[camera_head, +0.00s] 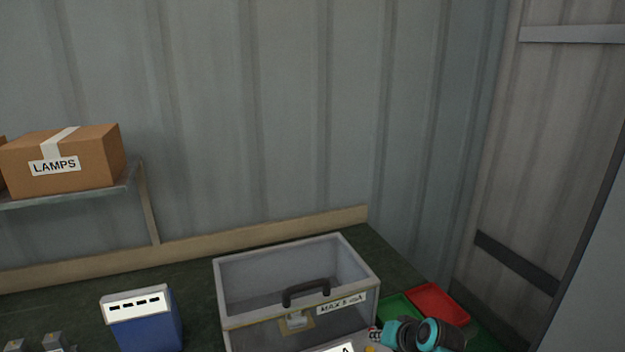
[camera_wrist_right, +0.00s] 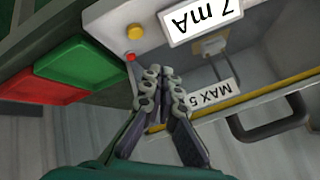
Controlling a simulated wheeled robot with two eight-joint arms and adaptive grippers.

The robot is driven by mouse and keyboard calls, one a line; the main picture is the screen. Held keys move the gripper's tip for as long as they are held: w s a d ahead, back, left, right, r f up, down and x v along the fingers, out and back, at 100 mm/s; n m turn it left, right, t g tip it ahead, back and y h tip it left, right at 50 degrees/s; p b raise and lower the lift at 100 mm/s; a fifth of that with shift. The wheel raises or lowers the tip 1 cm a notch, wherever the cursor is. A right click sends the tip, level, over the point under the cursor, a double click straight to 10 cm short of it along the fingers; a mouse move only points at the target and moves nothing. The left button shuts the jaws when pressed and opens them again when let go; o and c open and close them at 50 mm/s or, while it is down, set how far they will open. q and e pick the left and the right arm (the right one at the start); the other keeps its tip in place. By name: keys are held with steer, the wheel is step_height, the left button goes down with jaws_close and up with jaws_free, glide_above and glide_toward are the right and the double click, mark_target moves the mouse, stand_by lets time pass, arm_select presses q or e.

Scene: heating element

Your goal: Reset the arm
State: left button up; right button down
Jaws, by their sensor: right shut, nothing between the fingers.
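My right gripper shows at the bottom of the head view (camera_head: 376,335) with teal and black arm parts behind it. In the right wrist view its grey linked fingers (camera_wrist_right: 162,78) are closed together with nothing between them. They point at a pale device with a "7 mA" display (camera_wrist_right: 203,18), a yellow button (camera_wrist_right: 134,33) and a small red part (camera_wrist_right: 130,57). The fingertips appear close to the red part; I cannot tell whether they touch anything. My left gripper is not in view.
A clear-walled box with a black handle (camera_head: 305,290) and a "MAX 5" label stands on the dark bench. Right of it lie a green tray (camera_head: 398,308) and a red tray (camera_head: 437,303). A blue box (camera_head: 146,328) stands left. A LAMPS carton (camera_head: 65,160) sits on a shelf.

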steer(key=s+r+n+h, duration=0.1)
steer(key=s+n+h, duration=0.2)
steer(key=s, duration=1.7)
steer(key=shift+s+d+r+g, duration=0.3)
steer(key=shift+s+r+g, duration=0.1)
stand_by(0.7)
